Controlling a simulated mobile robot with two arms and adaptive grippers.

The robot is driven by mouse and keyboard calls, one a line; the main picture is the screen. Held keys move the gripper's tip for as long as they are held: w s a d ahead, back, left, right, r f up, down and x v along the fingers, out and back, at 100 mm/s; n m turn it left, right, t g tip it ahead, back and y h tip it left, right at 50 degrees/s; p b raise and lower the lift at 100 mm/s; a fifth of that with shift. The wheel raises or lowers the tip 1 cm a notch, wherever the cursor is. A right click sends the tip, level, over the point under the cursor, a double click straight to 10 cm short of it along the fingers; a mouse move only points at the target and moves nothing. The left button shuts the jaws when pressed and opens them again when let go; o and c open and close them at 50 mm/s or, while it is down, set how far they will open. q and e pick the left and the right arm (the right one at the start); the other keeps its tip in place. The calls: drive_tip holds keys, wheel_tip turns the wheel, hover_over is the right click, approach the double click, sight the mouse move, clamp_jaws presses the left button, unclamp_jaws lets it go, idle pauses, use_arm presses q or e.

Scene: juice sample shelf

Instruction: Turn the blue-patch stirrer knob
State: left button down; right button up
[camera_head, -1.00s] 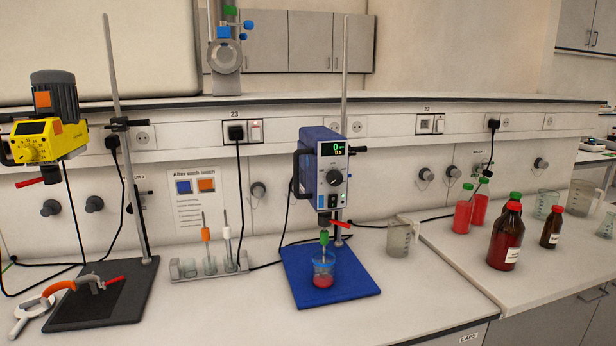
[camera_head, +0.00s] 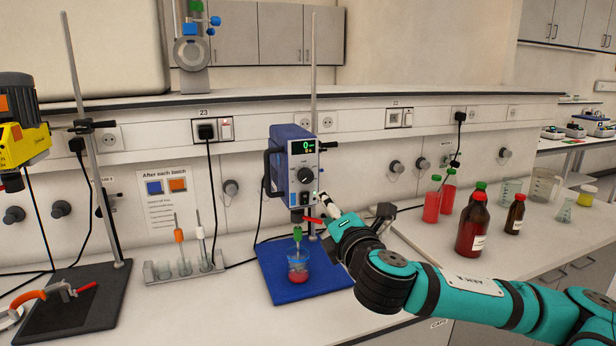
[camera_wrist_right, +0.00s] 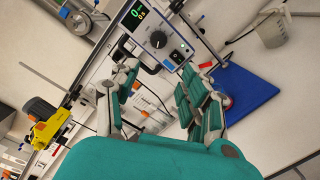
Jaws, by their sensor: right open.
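The blue stirrer (camera_head: 292,165) hangs on its stand above the blue base plate (camera_head: 277,264), its lit display reading 0. Its dark round knob (camera_head: 305,175) is on the grey front panel, below the display. My right gripper (camera_head: 324,206) is just in front of and low to the right of that panel. In the right wrist view my right gripper (camera_wrist_right: 152,88) has its two fingers spread with nothing between them. The knob (camera_wrist_right: 158,40) shows there beyond the fingertips, apart from them. My left gripper is out of view.
A beaker of red liquid (camera_head: 298,268) stands under the stirrer. A yellow stirrer (camera_head: 20,145) is at the far left. A glassware rack (camera_head: 180,268) is between them. Red-capped and brown bottles (camera_head: 472,228) stand right of my arm. A wall notice (camera_head: 170,205) is behind.

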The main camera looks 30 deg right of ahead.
sight(307, 178)
drive_tip(key=p+x, duration=0.5)
drive_tip(key=x, duration=1.2)
drive_tip(key=shift+w+d+r+p, duration=0.1)
drive_tip(key=shift+w+r+p, duration=0.05)
drive_tip(key=shift+p, duration=0.15)
drive_tip(key=shift+c, duration=0.2)
drive_tip(key=c, duration=0.8)
drive_tip(key=shift+c, duration=0.2)
drive_tip(key=shift+m, duration=0.3)
drive_tip(key=m, duration=1)
drive_tip(key=shift+g+y, duration=0.3)
drive_tip(key=shift+y, duration=0.1)
drive_tip(key=shift+m, duration=0.4)
